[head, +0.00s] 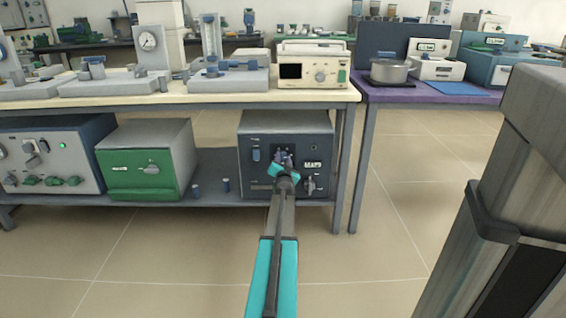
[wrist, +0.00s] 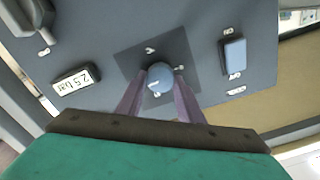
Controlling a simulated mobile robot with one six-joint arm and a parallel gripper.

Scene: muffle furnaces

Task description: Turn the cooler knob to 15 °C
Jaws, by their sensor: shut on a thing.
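The dark grey cooler (head: 312,134) stands on the lower shelf of the bench, at the end of my arm. Its front panel (wrist: 208,35) fills much of the wrist view, seen upside down. A round blue knob (wrist: 160,76) sits on a darker square plate (wrist: 128,62) with small white marks around it. My gripper (head: 283,164) is at the panel, and in the wrist view its two fingers (wrist: 160,88) are shut on the knob, one on each side. In the head view my gripper hides the knob. The marks are too small to read.
A blue rocker switch (wrist: 234,53) is on the other side. A green-fronted box (head: 147,160) stands left on the shelf. Bench legs (head: 340,168) rise close on the right.

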